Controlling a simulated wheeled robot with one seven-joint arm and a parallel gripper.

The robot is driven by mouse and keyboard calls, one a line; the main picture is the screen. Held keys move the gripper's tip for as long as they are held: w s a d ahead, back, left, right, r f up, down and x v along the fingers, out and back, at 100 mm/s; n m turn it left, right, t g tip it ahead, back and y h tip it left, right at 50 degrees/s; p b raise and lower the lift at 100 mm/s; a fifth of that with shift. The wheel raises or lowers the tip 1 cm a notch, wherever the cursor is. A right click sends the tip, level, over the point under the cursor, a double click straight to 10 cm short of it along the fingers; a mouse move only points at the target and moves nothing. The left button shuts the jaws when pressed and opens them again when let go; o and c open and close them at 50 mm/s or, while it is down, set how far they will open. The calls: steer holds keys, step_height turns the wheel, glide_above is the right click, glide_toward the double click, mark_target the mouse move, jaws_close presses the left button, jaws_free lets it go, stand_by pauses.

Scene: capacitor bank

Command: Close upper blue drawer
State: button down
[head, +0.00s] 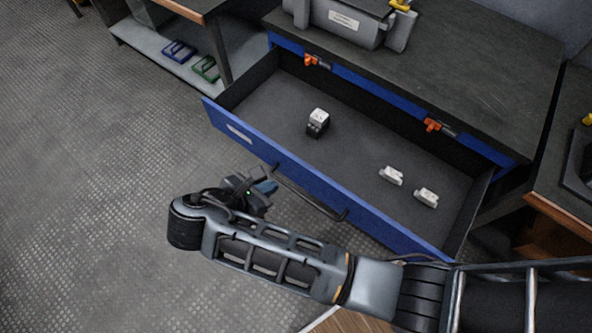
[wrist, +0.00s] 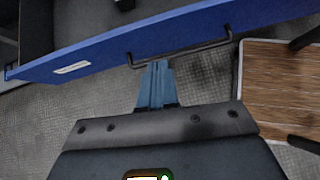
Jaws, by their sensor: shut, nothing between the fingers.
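The upper blue drawer (head: 300,183) is pulled far out from the black-topped cabinet in the head view. Its blue front and black bar handle (head: 312,196) face my arm. In the wrist view, the drawer front (wrist: 200,32) crosses the top, with the handle (wrist: 180,54) on its face. My gripper (head: 268,187) is in front of the drawer, near the handle's left end. In the wrist view, its blue fingers (wrist: 157,82) are together and empty, with the tips just by the handle bar. I cannot tell whether they touch it.
Inside the drawer lie a black-and-white block (head: 318,122) and two small white parts (head: 391,176) (head: 426,198). A grey case (head: 340,20) stands on the cabinet top (head: 465,75). Orange clips (head: 433,125) sit along the cabinet's front edge. The floor (head: 90,190) at left is clear.

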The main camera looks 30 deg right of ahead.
steer(key=s+a+n, duration=0.1)
steer(key=a, duration=0.1)
glide_toward(303, 169)
steer(key=shift+t, duration=0.3)
steer(key=x, duration=0.5)
steer(key=shift+s+a+f+p, duration=0.1)
steer(key=shift+s+f+p, duration=0.15)
steer(key=shift+f+p, duration=0.15)
steer(key=shift+w+d+f, duration=0.1)
steer(key=shift+w+d, duration=0.05)
steer(key=shift+d, duration=0.25)
steer(key=shift+d, duration=0.1)
